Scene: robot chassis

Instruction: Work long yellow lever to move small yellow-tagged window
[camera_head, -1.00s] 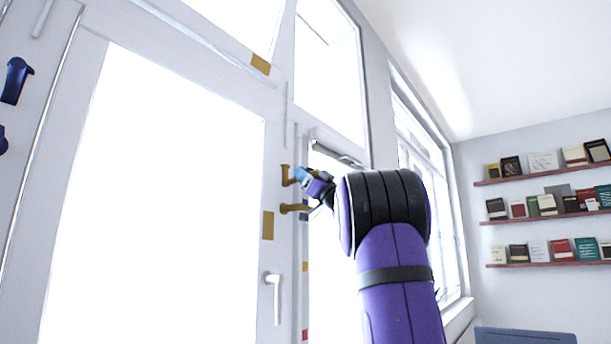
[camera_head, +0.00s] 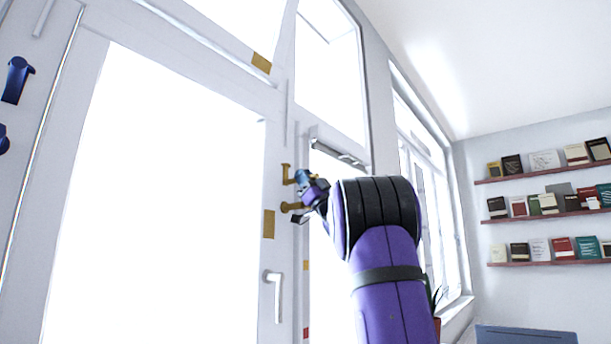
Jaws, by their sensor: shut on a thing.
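Two yellow levers stick out from the white frame post between the windows: an upper one (camera_head: 287,174) and a lower one (camera_head: 290,207). I cannot tell which is longer. My gripper (camera_head: 301,178) is shut at the upper lever's outer end, which its jaws partly hide; the lower lever sits just below it. A yellow tag (camera_head: 261,63) is on the lower frame of the upper-left window (camera_head: 220,25). Another yellow tag (camera_head: 269,223) is on the frame of the large left window (camera_head: 160,190). Both windows look shut or nearly so.
A white handle (camera_head: 274,290) sits below the levers. Blue handles (camera_head: 16,80) are at the far left. A grey bar (camera_head: 337,152) crosses the frame above my wrist. Bookshelves (camera_head: 545,217) line the right wall, and a plant stands behind my arm.

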